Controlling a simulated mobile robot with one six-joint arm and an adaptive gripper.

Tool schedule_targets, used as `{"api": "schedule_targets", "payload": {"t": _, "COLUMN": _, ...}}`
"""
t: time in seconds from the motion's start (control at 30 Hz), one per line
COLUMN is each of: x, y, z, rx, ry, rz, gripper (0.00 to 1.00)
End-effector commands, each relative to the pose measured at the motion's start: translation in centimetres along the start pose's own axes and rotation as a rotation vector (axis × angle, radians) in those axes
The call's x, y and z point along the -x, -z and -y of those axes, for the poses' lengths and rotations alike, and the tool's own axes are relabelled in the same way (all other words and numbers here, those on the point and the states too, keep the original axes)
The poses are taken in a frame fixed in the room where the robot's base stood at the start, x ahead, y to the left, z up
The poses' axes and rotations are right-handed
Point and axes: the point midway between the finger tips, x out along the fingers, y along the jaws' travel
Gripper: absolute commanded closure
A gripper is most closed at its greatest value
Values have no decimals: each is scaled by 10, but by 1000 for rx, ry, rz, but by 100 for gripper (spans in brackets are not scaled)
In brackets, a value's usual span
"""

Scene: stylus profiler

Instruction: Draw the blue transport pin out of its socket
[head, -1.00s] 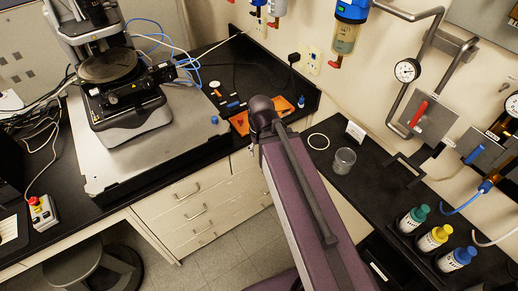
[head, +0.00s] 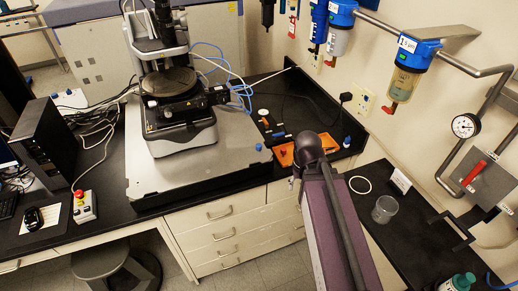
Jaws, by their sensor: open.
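A small blue knob, which looks like the transport pin (head: 259,147), stands at the right corner of the grey base plate (head: 225,165) of the stylus profiler (head: 180,110). The socket under it is too small to make out. My purple arm reaches up from the bottom of the head view and ends in a dark rounded joint, to the right of the pin and apart from it in the picture. My gripper does not show in this view.
An orange tray (head: 285,158) lies partly hidden behind my arm. Small parts and a blue-capped bottle (head: 347,142) are near it. Right of my arm are a white ring (head: 360,185) and a clear beaker (head: 385,209). Blue tubes and cables run behind the plate.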

Motion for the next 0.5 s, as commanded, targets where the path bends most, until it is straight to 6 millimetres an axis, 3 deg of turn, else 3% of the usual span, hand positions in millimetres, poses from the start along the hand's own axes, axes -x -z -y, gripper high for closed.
{"api": "schedule_targets", "payload": {"t": 0.17, "x": -6, "y": 0, "z": 0, "rx": 0, "ry": 0, "rz": 0, "gripper": 33}}
{"api": "schedule_targets", "payload": {"t": 0.5, "x": -47, "y": 0, "z": 0, "rx": 0, "ry": 0, "rz": 0, "gripper": 33}}
